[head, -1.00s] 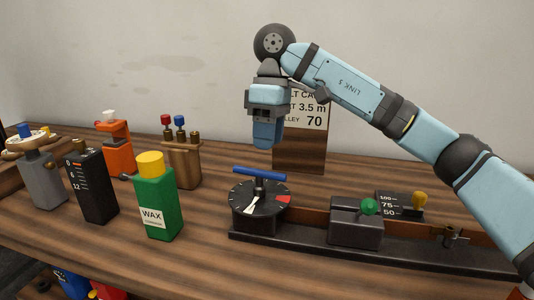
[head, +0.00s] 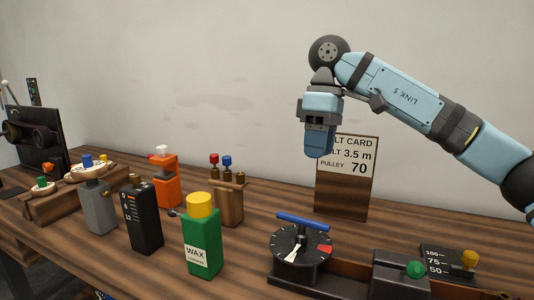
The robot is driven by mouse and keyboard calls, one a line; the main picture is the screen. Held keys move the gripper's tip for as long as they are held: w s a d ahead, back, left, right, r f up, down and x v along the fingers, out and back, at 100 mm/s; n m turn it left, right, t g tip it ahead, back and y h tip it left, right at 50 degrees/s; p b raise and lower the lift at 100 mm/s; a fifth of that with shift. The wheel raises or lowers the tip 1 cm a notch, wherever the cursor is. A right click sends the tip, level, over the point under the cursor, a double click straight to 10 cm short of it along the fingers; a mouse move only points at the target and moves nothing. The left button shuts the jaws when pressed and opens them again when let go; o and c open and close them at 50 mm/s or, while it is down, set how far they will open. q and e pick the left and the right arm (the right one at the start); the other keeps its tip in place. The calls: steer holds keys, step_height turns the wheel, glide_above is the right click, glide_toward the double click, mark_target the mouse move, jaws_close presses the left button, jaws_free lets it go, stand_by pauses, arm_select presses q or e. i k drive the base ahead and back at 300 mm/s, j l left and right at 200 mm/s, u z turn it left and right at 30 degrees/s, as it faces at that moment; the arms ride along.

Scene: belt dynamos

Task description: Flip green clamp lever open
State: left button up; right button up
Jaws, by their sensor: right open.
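A green ball knob (head: 415,269) sits on a grey block (head: 400,275) on the dark rail at the lower right of the head view. I take it for the green clamp lever; its shaft is hardly visible. My right gripper (head: 319,150) hangs fingers down in the air, in front of the wall and the belt card, up and to the left of the green knob. It is open, holds nothing and is well apart from the knob. My left gripper is not in view.
A dial with a blue T-handle (head: 302,221) stands left of the block. The belt card (head: 346,197) stands behind. The green wax can (head: 202,243) and several other tools stand left.

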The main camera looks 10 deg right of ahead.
mark_target(415, 270)
steer(key=k, duration=1)
